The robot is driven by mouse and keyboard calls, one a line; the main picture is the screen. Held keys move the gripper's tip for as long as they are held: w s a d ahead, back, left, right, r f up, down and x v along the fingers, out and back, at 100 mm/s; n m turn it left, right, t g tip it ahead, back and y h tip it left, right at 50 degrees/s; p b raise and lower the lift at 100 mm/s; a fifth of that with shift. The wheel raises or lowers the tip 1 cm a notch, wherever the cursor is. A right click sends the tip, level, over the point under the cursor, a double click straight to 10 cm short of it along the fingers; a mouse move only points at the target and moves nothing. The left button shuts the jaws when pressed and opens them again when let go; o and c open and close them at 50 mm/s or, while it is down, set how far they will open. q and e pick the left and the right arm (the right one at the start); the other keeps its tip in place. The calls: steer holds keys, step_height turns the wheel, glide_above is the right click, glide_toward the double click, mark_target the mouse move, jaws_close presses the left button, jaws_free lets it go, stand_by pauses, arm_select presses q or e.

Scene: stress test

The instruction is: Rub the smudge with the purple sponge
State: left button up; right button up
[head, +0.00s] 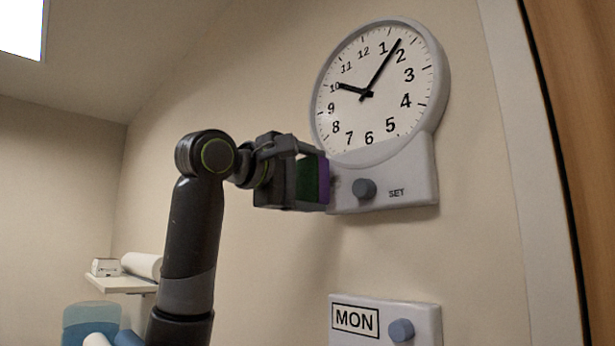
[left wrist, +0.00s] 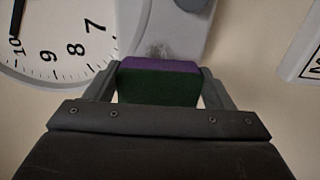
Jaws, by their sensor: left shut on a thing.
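My left gripper (head: 312,178) is shut on the purple sponge (head: 323,179), which has a dark green layer on the gripper side. The sponge also shows between the fingers in the left wrist view (left wrist: 160,65), its purple face turned toward the wall. It is at the left part of the panel (head: 405,182) under the clock. The grey smudge (left wrist: 158,50) shows on this panel just beyond the sponge's purple edge. In the head view the sponge and gripper largely cover that spot. I cannot tell whether the sponge touches the panel. My right gripper is not in view.
The round clock (head: 375,95) sits above the panel. A grey knob (head: 364,189) sticks out close to the right of the sponge. A lower panel marked MON (head: 355,320) has another knob (head: 401,330). A shelf (head: 120,284) stands at the left.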

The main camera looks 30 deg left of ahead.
mark_target(350, 179)
arm_select(q)
steer(key=shift+p+x, duration=0.35)
steer(key=shift+x, duration=0.65)
stand_by(0.5)
steer(key=shift+s+d, duration=0.1)
steer(key=shift+s+d+b, duration=0.25)
steer(key=shift+d+b, duration=0.15)
steer(key=shift+d, duration=0.55)
steer(key=shift+s+d+b, duration=0.3)
steer(key=shift+d+b, duration=0.05)
steer(key=shift+d, duration=0.65)
steer(key=shift+a, duration=0.2)
steer(key=shift+w+a, duration=0.25)
steer(key=shift+a, duration=0.4)
steer(key=shift+w+a, duration=0.2)
steer(key=shift+a, duration=0.45)
steer(key=shift+w+a, duration=0.25)
steer(key=shift+a, duration=0.4)
steer(key=shift+s+a+f+b, duration=0.1)
steer(key=shift+s+f+b, duration=0.05)
steer(key=shift+s+b, duration=0.55)
steer(key=shift+b+v, duration=0.9)
steer(key=shift+v, duration=1.45)
